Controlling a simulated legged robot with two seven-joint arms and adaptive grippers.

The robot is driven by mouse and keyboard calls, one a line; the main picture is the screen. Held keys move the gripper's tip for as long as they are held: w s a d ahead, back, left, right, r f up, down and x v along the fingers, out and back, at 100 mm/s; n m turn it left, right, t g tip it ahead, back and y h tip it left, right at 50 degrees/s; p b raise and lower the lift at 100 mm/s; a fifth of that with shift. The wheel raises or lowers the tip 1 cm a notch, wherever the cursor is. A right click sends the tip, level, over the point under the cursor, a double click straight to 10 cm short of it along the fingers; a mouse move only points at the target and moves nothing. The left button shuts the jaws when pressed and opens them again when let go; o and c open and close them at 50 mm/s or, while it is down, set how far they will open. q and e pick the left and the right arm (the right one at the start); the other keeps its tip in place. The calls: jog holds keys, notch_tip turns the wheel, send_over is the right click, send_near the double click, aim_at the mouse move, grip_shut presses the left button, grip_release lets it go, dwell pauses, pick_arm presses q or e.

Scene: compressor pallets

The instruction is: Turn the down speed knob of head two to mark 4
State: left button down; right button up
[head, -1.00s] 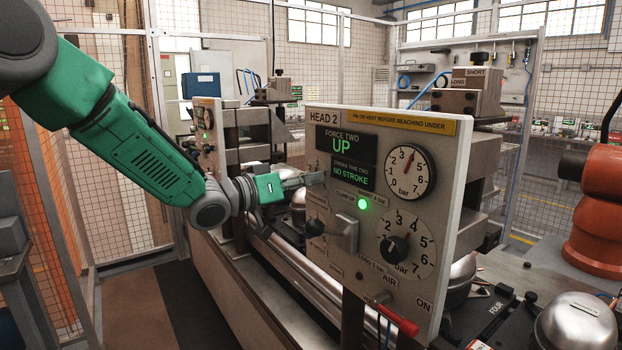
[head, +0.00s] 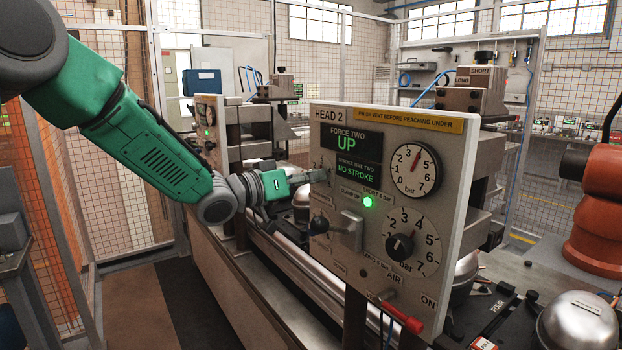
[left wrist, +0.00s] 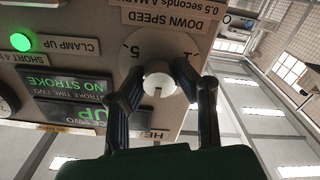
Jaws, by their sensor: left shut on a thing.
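The head two panel (head: 340,115) stands upright in the middle of the head view, with screens reading UP and NO STROKE. Its down speed dial (left wrist: 185,48) shows upside down in the left wrist view, under the words DOWN SPEED; a 5 is readable on it. The pale round down speed knob (left wrist: 158,86) sits at the dial's middle. My left gripper (left wrist: 160,80) is shut on this knob, one finger on each side. In the head view my left gripper (head: 316,176) reaches the panel's left edge. The knob's setting cannot be told. My right gripper is out of view.
A pressure gauge (head: 416,170) and a lower bar dial (head: 411,246) are on the same panel. A grey lever block (head: 347,232) and a red-handled air valve (head: 402,318) project from it. A lit green lamp (head: 368,201) is near the middle. An orange machine (head: 597,215) stands at right.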

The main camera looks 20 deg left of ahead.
pick_arm(q)
jog(key=shift+f, duration=0.15)
jog(key=m+b, duration=0.3)
jog(key=m, duration=0.3)
jog(key=shift+f, duration=0.1)
jog(key=m+b, duration=0.3)
jog(key=m, duration=0.2)
jog(key=shift+m, duration=0.4)
jog(key=c, duration=1.5)
grip_release()
jog(key=shift+o, duration=1.2)
jog(key=shift+w, duration=0.2)
